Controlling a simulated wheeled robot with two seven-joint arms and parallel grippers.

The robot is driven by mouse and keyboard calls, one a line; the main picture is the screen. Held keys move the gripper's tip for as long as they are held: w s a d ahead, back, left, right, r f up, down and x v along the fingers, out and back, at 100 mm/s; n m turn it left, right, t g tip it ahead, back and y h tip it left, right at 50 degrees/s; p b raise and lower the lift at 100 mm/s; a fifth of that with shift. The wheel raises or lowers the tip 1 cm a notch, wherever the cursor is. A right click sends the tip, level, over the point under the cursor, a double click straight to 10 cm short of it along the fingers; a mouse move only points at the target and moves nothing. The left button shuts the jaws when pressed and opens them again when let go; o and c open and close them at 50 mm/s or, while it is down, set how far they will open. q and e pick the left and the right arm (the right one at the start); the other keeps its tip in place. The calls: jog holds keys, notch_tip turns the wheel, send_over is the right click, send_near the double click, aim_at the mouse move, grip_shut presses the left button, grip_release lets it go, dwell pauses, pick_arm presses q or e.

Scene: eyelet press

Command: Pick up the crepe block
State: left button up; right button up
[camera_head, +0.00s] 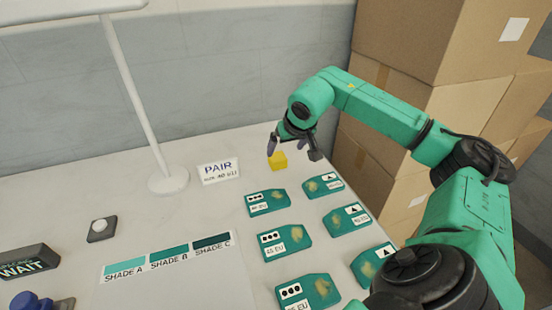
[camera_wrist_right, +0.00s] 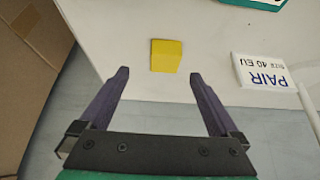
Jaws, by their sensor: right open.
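The crepe block is a small yellow block (camera_head: 278,162) on the white table, near its back edge. It also shows in the right wrist view (camera_wrist_right: 166,56), ahead of the fingertips and roughly centred between them. My right gripper (camera_head: 292,150) is open and empty, with its fingers on either side of the block in the head view. In the right wrist view the two dark fingers (camera_wrist_right: 158,75) are apart, and the block lies just beyond their tips, not between them. My left gripper is not in view.
Several green labelled pieces (camera_head: 268,201) lie in two columns in front of the block. A PAIR sign (camera_head: 218,171) and a white lamp post (camera_head: 138,95) stand to its left. Cardboard boxes (camera_head: 400,110) are stacked behind, at the right. A shade card (camera_head: 168,258) lies front left.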

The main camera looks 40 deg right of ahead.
aim_at(278, 156)
jog(key=shift+w+a+f, duration=0.1)
jog(key=shift+w+f, duration=1.1)
jog(key=shift+f, duration=0.05)
jog(key=p+x, duration=0.1)
jog(key=x, duration=0.3)
jog(key=shift+p, duration=0.35)
jog(key=shift+w+f, duration=0.25)
jog(key=shift+f, duration=0.15)
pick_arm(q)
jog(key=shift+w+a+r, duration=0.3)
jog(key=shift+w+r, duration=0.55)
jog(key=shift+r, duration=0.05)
pick_arm(e)
jog(key=c, duration=1.5)
